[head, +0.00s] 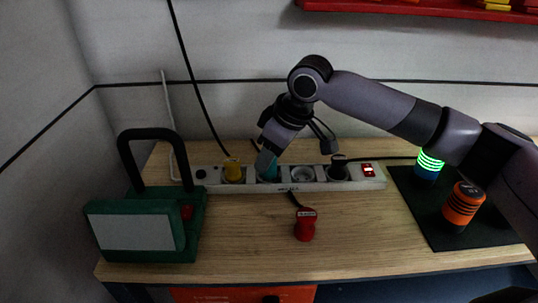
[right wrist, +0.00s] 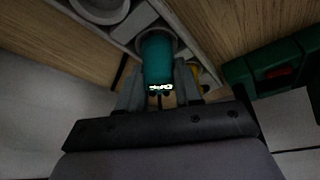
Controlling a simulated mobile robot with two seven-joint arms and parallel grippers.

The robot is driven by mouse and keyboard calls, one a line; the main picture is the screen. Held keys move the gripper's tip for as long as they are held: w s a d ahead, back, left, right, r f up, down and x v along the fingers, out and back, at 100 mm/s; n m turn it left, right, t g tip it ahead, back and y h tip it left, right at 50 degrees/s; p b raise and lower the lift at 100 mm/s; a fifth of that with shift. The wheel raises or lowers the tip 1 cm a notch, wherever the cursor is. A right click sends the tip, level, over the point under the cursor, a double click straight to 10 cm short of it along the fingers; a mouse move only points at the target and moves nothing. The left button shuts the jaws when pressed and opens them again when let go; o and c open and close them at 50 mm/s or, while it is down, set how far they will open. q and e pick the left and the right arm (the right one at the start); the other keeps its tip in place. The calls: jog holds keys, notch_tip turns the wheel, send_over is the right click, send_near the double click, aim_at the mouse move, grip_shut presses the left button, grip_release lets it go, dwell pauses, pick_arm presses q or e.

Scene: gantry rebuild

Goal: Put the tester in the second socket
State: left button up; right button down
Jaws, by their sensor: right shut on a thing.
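The power strip (head: 285,187) lies along the back of the workbench. The teal tester (head: 270,172) stands at the strip's socket just right of the yellow plug (head: 234,170). My right gripper (head: 267,163) is shut on it from above. In the right wrist view the tester (right wrist: 157,62) sits between the fingers (right wrist: 160,92), its far end within a round socket rim and a lit marking on its near end. How deep it sits I cannot tell. An empty socket (head: 302,173) is to its right, then a black plug (head: 338,168). My left gripper is out of view.
A red switch (head: 368,170) ends the strip. A red plug (head: 305,225) lies in front. A green case with a handle (head: 145,225) stands left. An orange-black cylinder (head: 463,205) and a green-lit beacon (head: 429,165) stand on a dark mat (head: 420,210) at right.

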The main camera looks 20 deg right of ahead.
jog(key=shift+f, duration=0.4)
jog(key=shift+r, duration=0.15)
dwell(0.4)
jog(key=shift+p, duration=0.7)
dwell(0.4)
jog(key=shift+p, duration=0.65)
jog(key=shift+f, duration=0.6)
